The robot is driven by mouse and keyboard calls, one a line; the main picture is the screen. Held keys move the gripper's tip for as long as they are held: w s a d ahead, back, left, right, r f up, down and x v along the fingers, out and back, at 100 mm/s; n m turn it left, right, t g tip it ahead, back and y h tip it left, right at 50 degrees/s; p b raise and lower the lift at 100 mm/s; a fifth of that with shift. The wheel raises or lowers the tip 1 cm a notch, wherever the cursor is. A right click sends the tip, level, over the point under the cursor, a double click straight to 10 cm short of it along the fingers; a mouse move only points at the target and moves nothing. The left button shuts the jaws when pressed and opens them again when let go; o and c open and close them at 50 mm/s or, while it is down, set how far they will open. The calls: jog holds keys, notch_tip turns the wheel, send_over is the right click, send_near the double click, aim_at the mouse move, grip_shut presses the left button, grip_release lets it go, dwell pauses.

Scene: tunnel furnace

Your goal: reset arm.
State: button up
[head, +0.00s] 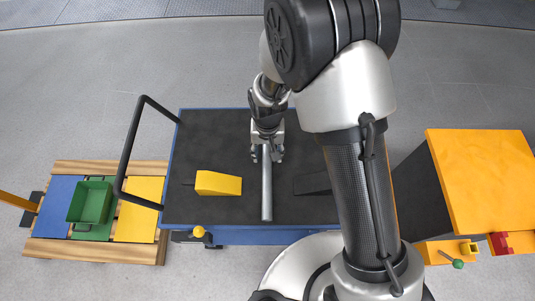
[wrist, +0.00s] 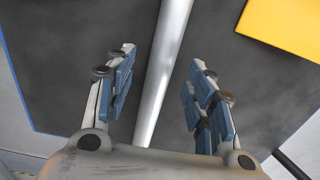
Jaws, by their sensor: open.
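My gripper (head: 266,152) is over the dark top of a blue-edged cart (head: 215,140) in the head view. A silver metal rod (head: 267,190) extends from beneath the gripper toward the front edge of the cart. In the wrist view my gripper (wrist: 160,90) is open, its blue-padded fingers spread wide. The rod (wrist: 165,60) runs between the fingers in that view, with gaps on both sides. I cannot tell how high the gripper is above the cart top.
A yellow wedge-shaped block (head: 218,183) lies on the cart left of the rod. A black handle (head: 132,150) rises at the cart's left side. A wooden pallet (head: 145,252) holds a green bin (head: 91,203). An orange cabinet (head: 480,175) stands at right.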

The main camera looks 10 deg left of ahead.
notch_tip(320, 180, up, 9)
dwell(0.3)
jog(key=s+d+r+m+t, duration=0.1)
jog(key=s+d+r+t, duration=0.1)
jog(key=d+r, duration=1.3)
jog(key=s+d+r+m+t, duration=0.1)
jog(key=s+d+r+t, duration=0.1)
jog(key=s+d+r, duration=0.6)
jog(key=s, duration=0.4)
jog(key=shift+s+d+r+m+t, duration=0.2)
jog(key=shift+s+d+m+t, duration=0.1)
jog(key=shift+d, duration=0.1)
jog(key=shift+a, duration=0.1)
